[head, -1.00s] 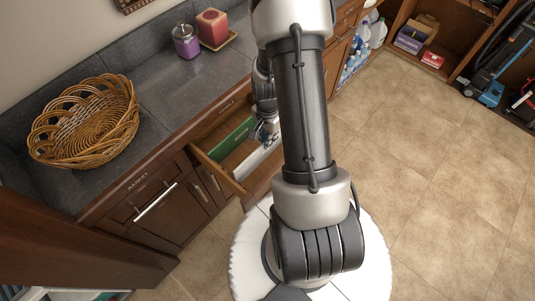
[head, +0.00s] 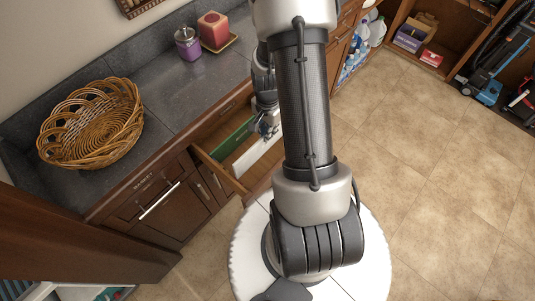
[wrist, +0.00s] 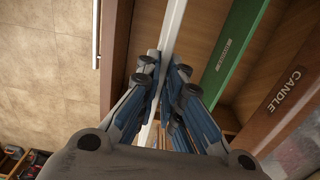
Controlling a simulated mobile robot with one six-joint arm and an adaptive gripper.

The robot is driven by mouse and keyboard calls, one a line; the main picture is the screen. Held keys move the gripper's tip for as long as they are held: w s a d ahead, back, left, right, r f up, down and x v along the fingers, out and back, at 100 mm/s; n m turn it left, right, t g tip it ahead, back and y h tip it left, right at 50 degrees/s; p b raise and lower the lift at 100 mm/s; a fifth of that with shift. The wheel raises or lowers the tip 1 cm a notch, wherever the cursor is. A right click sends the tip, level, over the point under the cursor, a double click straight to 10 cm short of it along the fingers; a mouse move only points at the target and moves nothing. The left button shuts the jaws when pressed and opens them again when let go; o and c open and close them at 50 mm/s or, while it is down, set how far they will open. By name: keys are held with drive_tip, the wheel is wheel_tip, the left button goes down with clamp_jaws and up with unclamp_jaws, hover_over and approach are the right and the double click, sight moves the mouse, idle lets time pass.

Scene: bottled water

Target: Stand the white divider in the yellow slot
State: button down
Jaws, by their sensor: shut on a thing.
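The white divider (head: 254,157) is a long thin panel at the open wooden drawer (head: 216,172). My gripper (head: 267,127) is above the drawer, partly hidden behind my arm. In the wrist view, my gripper (wrist: 161,66) is shut on the top edge of the white divider (wrist: 173,28), which runs away from the fingers toward the top of the picture. A green divider (wrist: 236,40) stands to its right, roughly parallel and apart from it. It also shows in the head view (head: 232,140). I cannot make out the yellow slot, nor whether the white divider's lower edge is seated.
A wicker basket (head: 92,124), a purple jar (head: 188,43) and a red candle (head: 213,28) on a tray stand on the dark counter (head: 160,95). Open tiled floor (head: 430,160) lies to the right. Shelves with boxes (head: 410,40) are at the back right.

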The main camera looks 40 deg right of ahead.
drive_tip(key=shift+r, duration=0.4)
drive_tip(key=w+r, duration=0.3)
drive_tip(key=w, duration=0.4)
drive_tip(key=shift+a+r, duration=0.2)
drive_tip(key=shift+a, duration=0.05)
drive_tip(key=shift+f+b, duration=2.15)
drive_tip(key=shift+f, duration=0.75)
wheel_tip(320, 180, down, 10)
drive_tip(key=b, duration=0.7)
drive_tip(key=shift+r, duration=0.2)
idle(2.0)
